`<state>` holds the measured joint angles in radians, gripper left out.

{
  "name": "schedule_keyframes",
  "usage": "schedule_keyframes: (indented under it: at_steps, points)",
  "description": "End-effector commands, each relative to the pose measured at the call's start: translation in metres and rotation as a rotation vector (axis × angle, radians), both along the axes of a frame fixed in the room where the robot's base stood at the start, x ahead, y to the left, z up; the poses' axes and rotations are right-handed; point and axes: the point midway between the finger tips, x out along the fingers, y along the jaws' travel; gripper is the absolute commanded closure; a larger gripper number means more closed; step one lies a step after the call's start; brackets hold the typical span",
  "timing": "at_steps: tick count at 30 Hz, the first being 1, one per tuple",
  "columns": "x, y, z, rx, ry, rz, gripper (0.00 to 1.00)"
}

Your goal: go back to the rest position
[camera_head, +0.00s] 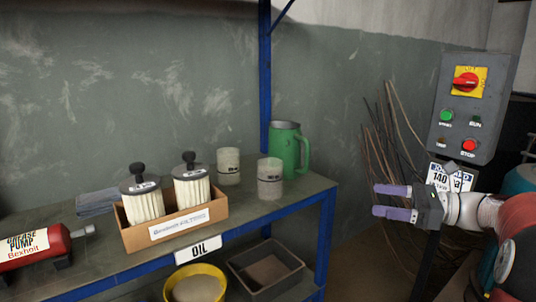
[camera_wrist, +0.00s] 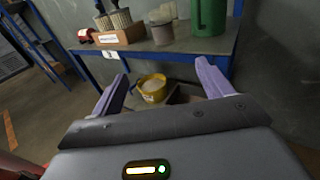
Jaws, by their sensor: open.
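My gripper (camera_head: 376,200) has purple fingers and is at the right in the head view, in front of the wall and to the right of the workbench. Its fingers point left toward the bench and are spread apart with nothing between them. In the wrist view my gripper (camera_wrist: 163,80) also shows as two separated purple fingers, with the bench and lower shelf beyond. No object is held.
The bench (camera_head: 75,262) carries a box of filters (camera_head: 218,212), two cups (camera_head: 270,188), a green jug (camera_head: 284,140) and a red grease pump (camera_head: 32,254). A yellow bucket (camera_head: 166,291) and dark tray (camera_head: 236,276) sit below. A control box (camera_head: 490,95) stands right.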

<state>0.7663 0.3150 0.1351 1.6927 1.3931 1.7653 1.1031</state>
Motion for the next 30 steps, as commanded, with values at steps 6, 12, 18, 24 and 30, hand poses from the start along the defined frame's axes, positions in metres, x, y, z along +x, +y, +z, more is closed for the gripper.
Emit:
schedule_keyframes:
  at_steps: [6,12,18,24,30]
  points:
    - [-0.013,0.036,-0.006,-0.146,-0.027,0.045,0.21]
    - [-0.035,0.075,-0.019,-0.345,-0.079,0.111,0.21]
    - [-0.077,0.116,-0.041,-0.643,-0.195,0.233,0.21]
    - [-0.151,0.142,-0.074,-1.108,-0.474,0.491,0.21]
    - [-0.214,0.128,-0.101,-1.567,-0.884,0.838,0.21]
